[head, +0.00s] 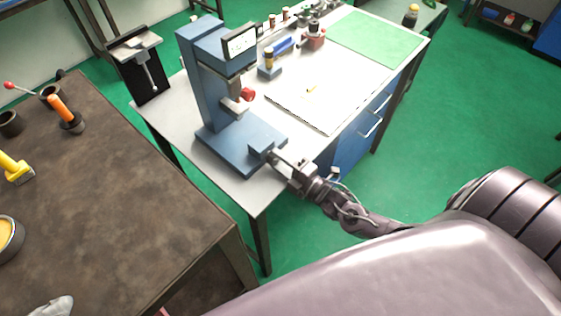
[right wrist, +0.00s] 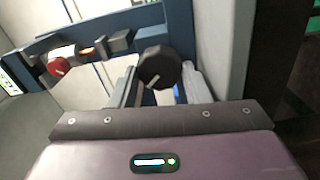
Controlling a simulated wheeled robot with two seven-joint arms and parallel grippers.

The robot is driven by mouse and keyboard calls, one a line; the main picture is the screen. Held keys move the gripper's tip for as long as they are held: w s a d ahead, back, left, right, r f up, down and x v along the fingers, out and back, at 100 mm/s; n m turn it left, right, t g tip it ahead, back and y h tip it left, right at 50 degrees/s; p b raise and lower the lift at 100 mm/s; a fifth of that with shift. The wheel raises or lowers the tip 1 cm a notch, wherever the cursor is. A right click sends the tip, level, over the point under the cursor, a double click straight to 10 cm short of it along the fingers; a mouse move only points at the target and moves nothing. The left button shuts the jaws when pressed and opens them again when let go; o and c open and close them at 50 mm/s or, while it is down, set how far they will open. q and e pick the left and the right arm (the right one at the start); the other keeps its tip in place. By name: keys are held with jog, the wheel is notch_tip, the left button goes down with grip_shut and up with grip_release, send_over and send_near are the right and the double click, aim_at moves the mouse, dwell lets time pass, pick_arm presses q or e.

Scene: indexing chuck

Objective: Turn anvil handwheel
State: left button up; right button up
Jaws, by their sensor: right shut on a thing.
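A blue bench-top tester (head: 200,85) with a display stands on the white-topped bench, its base (head: 240,143) toward me. The anvil handwheel is a dark, faceted round knob (right wrist: 160,66) with a pale mark, seen in the right wrist view. In the head view it is mostly hidden at the near right end of the base. My right gripper (head: 273,159) reaches it from the lower right. Its fingers (right wrist: 160,88) lie on both sides of the handwheel, shut on it. My left gripper is not in view.
The white bench (head: 180,115) also holds a board (head: 315,95), a green mat (head: 375,40) and small fixtures. A brown table (head: 120,210) with tools stands at left. Green floor is clear at right.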

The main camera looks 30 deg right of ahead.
jog(key=shift+f, duration=0.1)
dwell(0.4)
jog(key=o, duration=1)
jog(key=shift+c, duration=0.2)
jog(key=shift+s, duration=0.15)
jog(key=shift+f, duration=0.1)
